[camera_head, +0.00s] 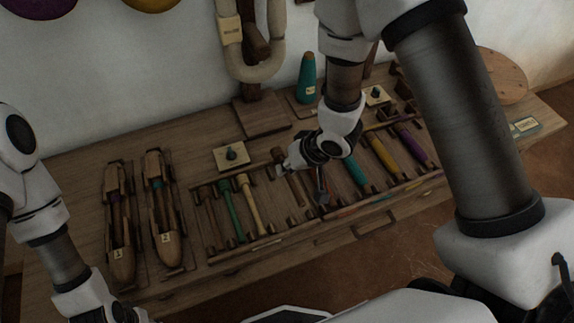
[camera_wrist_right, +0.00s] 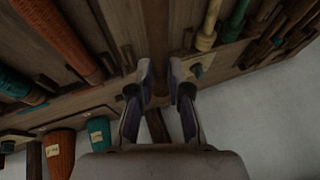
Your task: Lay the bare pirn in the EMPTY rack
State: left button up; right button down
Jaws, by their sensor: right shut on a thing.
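My right gripper (camera_head: 302,180) is shut on a thin brown stick, the bare pirn (camera_wrist_right: 158,35), at the middle of the bench. The pirn passes between the two fingertips (camera_wrist_right: 160,75) in the right wrist view; the palm hides its near end. The left rack (camera_head: 208,258) holds slim brown, green (camera_head: 232,212) and cream (camera_head: 251,205) pirns. The right rack holds fuller teal (camera_head: 356,170), yellow (camera_head: 384,156) and purple (camera_head: 414,144) ones. I cannot read which rack is marked EMPTY. My left arm shows at the lower left, its fingers out of view.
Two wooden shuttles (camera_head: 121,250) (camera_head: 166,235) lie at the left. A teal cone (camera_head: 306,78) and a post with a hanging pale hank (camera_head: 231,58) stand behind. Small plates with dark knobs (camera_head: 231,155) (camera_head: 376,95) lie behind the racks. The bench's front edge is close.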

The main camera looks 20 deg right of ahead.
jog(key=shift+s+d+f+b, duration=0.1)
jog(key=shift+s+f+b, duration=0.1)
jog(key=shift+f+b, duration=1.4)
jog(key=shift+f, duration=1.25)
jog(key=c, duration=0.7)
grip_release()
jog(key=shift+r, duration=0.15)
notch_tip(320, 180, up, 8)
jog(key=p, duration=0.9)
